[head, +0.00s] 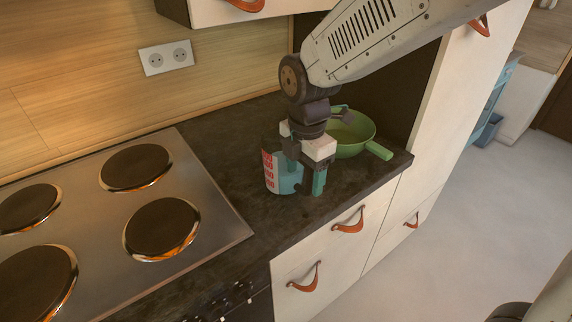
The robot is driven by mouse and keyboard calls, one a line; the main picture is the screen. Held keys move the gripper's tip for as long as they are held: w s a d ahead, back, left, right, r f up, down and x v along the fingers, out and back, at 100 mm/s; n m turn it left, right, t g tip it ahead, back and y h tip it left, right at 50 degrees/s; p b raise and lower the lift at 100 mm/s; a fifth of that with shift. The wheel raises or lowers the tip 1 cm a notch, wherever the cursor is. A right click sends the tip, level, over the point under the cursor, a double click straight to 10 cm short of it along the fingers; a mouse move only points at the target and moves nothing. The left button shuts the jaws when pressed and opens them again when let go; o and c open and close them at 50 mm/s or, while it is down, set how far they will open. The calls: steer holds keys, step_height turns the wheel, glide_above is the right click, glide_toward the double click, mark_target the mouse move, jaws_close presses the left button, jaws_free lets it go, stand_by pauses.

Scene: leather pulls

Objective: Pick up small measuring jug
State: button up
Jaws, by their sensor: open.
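The small measuring jug (271,176) stands upright on the dark countertop, to the right of the hob. It is bluish, with a red and white marked side facing left. My gripper (304,180) points down at the jug's right side, with its jaws open. One finger with a green tip is in front, to the right of the jug. The other finger overlaps the jug's upper part in the picture. I cannot tell whether either finger touches it. The gripper hides part of the jug's rim and right side, and its handle is not clear.
A green pan (352,134) sits behind my gripper, its handle pointing right toward the counter's edge. The hob (112,210) with several round plates is at left. The countertop (243,150) has a little bare room around the jug. Drawers with orange leather pulls are below.

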steer(key=shift+c, duration=0.4)
steer(key=c, duration=1.3)
steer(key=shift+r, duration=0.25)
steer(key=shift+r, duration=1.5)
steer(key=shift+s+d+r, duration=0.25)
steer(key=shift+s+d, duration=0.8)
steer(key=shift+s, duration=1.4)
steer(key=shift+s+d+r, duration=0.3)
steer(key=shift+s+d, duration=0.75)
steer(key=shift+s, duration=1.35)
steer(key=shift+s+d+r, duration=0.25)
steer(key=shift+s+d, duration=0.8)
steer(key=shift+s, duration=1.4)
